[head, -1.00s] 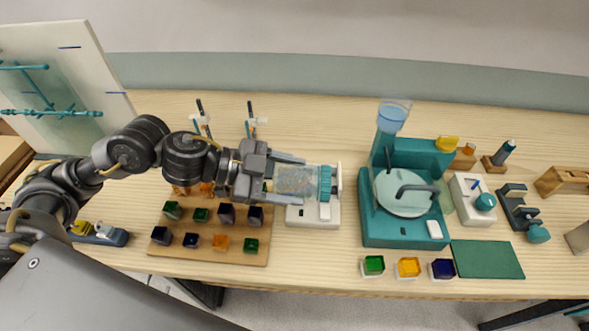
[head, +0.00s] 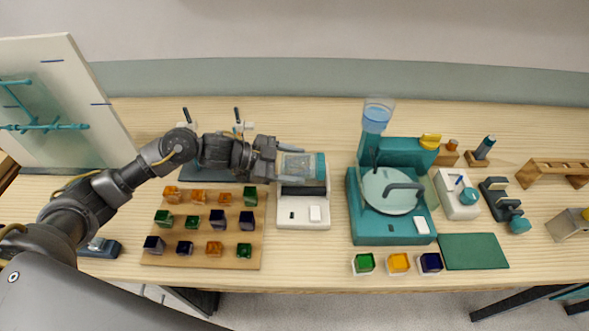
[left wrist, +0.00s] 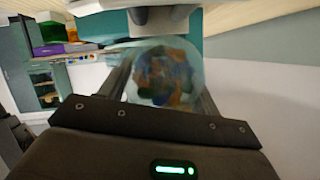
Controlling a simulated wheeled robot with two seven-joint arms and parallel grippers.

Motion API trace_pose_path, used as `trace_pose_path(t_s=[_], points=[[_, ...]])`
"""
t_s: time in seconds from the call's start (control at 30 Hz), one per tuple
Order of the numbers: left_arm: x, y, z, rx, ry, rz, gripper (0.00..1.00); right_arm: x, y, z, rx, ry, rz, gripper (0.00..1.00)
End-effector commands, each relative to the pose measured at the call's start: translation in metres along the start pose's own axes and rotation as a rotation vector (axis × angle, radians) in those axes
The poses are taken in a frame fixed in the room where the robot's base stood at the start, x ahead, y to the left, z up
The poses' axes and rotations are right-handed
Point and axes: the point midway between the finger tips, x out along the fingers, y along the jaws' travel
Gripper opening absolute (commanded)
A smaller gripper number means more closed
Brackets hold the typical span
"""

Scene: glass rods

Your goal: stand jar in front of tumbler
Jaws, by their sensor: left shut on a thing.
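The jar (head: 301,167) is clear, with a teal lid at its right end and coloured bits inside. It lies on its side in my left gripper (head: 299,164), whose fingers are shut along it. The left wrist view shows the jar's round end and mixed coloured pieces (left wrist: 165,76) between the fingers. The tumbler (head: 303,213) looks to be the white base with a dark strip and a pale switch. The jar is over its back part and looks raised; the exact gap is unclear. My right gripper is not in view.
A teal grinder (head: 391,190) with a clear water cup stands to the right. A wooden board (head: 205,263) with several coloured glass blocks lies to the left. Small coloured trays (head: 398,263) sit before the grinder. Table in front of the tumbler (head: 303,258) is clear.

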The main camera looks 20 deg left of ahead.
Motion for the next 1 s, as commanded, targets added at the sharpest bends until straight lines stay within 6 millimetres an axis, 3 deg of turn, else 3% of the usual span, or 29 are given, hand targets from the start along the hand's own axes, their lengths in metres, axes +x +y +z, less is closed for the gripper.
trace_pose_path(t_s=[0.17,0.27,0.47,0.93,0.97,1.0], points=[[0.002,-0.003,0.003,0.000,0.002,-0.002,0.30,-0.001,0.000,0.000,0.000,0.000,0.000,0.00],[0.009,-0.009,0.015,-0.002,0.000,-0.003,0.30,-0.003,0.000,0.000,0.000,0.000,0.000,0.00],[0.016,-0.001,0.031,-0.001,0.002,-0.002,0.30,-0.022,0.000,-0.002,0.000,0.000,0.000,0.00],[0.020,0.002,0.041,0.001,0.002,-0.002,0.30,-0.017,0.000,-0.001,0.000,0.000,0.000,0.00],[0.020,0.003,0.042,0.001,0.000,-0.001,0.64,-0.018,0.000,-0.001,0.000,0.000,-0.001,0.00],[0.019,0.003,0.041,0.001,0.000,-0.001,0.69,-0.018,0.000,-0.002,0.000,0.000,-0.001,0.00]])
